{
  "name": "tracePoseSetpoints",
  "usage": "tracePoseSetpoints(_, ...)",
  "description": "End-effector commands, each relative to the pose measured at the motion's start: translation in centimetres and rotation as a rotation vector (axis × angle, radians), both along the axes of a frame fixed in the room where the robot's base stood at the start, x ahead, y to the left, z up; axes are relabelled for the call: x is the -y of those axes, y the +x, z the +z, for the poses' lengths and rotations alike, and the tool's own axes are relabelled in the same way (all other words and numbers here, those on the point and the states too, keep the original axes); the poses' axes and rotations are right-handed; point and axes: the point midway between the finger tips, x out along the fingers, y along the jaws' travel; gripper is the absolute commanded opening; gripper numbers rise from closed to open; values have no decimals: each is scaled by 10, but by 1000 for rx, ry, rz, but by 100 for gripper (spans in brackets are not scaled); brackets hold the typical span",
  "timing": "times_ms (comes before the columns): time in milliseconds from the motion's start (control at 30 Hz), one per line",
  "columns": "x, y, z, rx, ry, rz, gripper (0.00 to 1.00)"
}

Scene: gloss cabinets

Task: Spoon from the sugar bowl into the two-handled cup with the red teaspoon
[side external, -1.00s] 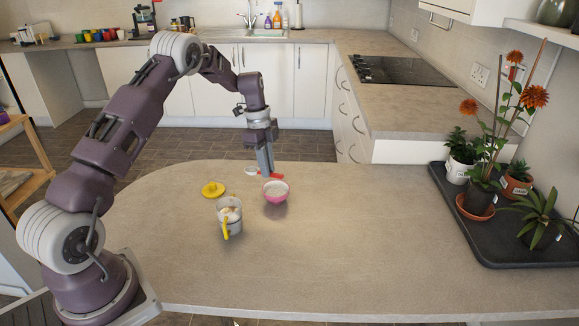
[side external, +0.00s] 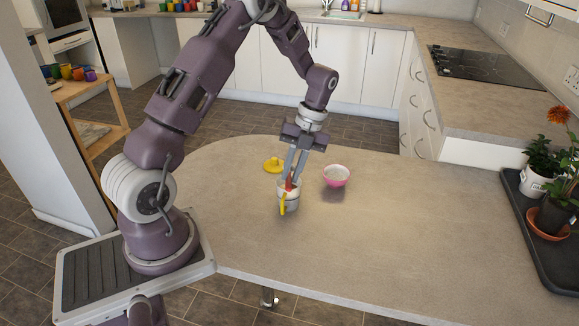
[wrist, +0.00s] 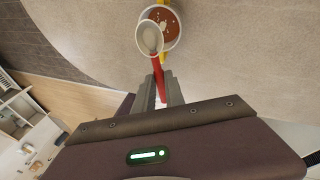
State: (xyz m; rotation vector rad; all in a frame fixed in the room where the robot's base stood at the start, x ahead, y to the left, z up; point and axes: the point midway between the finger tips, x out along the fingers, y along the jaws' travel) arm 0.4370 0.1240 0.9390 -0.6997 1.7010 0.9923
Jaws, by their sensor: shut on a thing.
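My gripper (side external: 294,179) is shut on the red teaspoon (side external: 289,185) and points down over the white two-handled cup (side external: 289,201) with yellow handles. In the wrist view, the red handle (wrist: 158,78) lies between my fingers and the spoon's pale head (wrist: 150,39) overlaps the left of the cup. The cup (wrist: 176,42) holds something brown with pale patches. I cannot tell how much sugar is on the spoon, or whether it touches the cup. The pink sugar bowl (side external: 336,182), with pale contents, stands to the right of the cup.
A yellow lid-like piece (side external: 273,165) lies behind the cup. The worktop (side external: 400,235) is clear to the right, up to the dark plant tray (side external: 540,240). A wooden shelf (side external: 85,90) with coloured cups stands at the left.

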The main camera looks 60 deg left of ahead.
Motion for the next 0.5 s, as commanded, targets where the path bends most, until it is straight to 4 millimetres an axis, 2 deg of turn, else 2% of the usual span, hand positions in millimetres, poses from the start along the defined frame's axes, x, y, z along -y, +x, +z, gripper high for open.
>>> tracePoseSetpoints(300,8,13,-14,-504,278,-91,0)
tracePoseSetpoints(500,12,15,-19,-750,413,-129,0)
